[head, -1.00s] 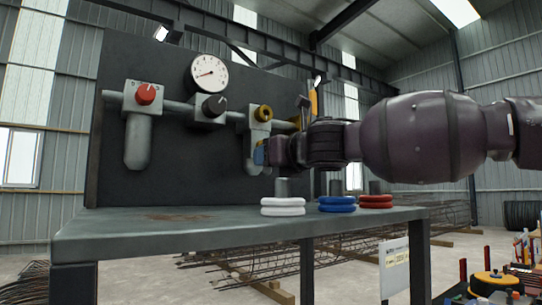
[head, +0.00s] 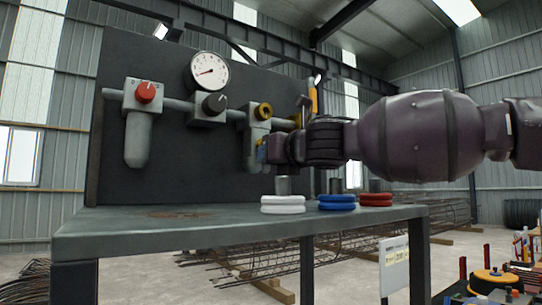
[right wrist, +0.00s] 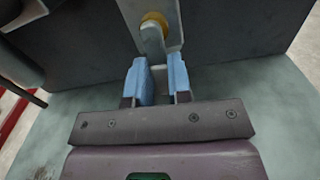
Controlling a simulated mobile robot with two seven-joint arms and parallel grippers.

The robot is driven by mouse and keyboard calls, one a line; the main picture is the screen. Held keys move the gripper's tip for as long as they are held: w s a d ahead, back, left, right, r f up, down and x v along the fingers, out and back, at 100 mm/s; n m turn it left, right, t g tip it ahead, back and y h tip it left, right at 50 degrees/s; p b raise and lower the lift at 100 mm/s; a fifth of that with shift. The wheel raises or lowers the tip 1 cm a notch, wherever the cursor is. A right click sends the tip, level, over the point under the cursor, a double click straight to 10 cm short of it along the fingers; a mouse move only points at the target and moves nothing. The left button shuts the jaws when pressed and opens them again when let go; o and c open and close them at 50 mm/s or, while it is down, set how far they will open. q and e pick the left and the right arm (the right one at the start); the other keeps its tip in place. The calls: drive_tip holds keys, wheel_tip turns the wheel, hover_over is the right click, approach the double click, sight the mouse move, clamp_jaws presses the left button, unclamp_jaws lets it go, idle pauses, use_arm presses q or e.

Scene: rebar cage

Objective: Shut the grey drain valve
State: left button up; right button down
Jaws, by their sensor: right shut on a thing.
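The grey drain valve (right wrist: 152,40) shows in the right wrist view as a rounded grey lever in front of a yellow-orange hub, on a pale grey body. My right gripper (right wrist: 158,64) has its blue fingers on both sides of the lever's lower end, shut on it. In the head view, my right gripper (head: 262,152) reaches in from the right to the lower part of the rightmost unit (head: 256,124) on the dark panel. The lever is mostly hidden there by the gripper. My left gripper is not in view.
The panel also carries a red knob (head: 146,92), a black knob (head: 215,103) and a round gauge (head: 209,72). White (head: 283,204), blue (head: 337,202) and red rings (head: 376,199) stand on the grey bench (head: 130,235) below my right arm. The bench's left part is clear.

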drive_tip(key=m, duration=0.3)
drive_tip(key=a+m, duration=0.1)
drive_tip(key=shift+s+r+m, duration=0.1)
drive_tip(key=shift+s+m, duration=0.25)
drive_tip(key=shift+m, duration=0.05)
drive_tip(key=m, duration=0.4)
drive_tip(key=shift+s+a+r, duration=0.2)
drive_tip(key=shift+a+r, duration=0.15)
drive_tip(key=shift+s+a+r+m, duration=0.1)
drive_tip(key=shift+r+m, duration=0.2)
drive_tip(key=shift+m, duration=1.1)
drive_tip(key=shift+s+a+r+m, duration=0.1)
drive_tip(key=shift+r+m, duration=0.25)
drive_tip(key=shift+m, duration=1.05)
drive_tip(key=shift+s+a+r+m, duration=0.1)
drive_tip(key=shift+r+m, duration=0.2)
drive_tip(key=shift+m, duration=1.1)
drive_tip(key=shift+r, duration=0.1)
drive_tip(key=c, duration=1)
unclamp_jaws()
drive_tip(key=shift+c, duration=0.2)
drive_tip(key=b+v, duration=0.3)
drive_tip(key=v, duration=0.7)
drive_tip(key=shift+s+d, duration=0.3)
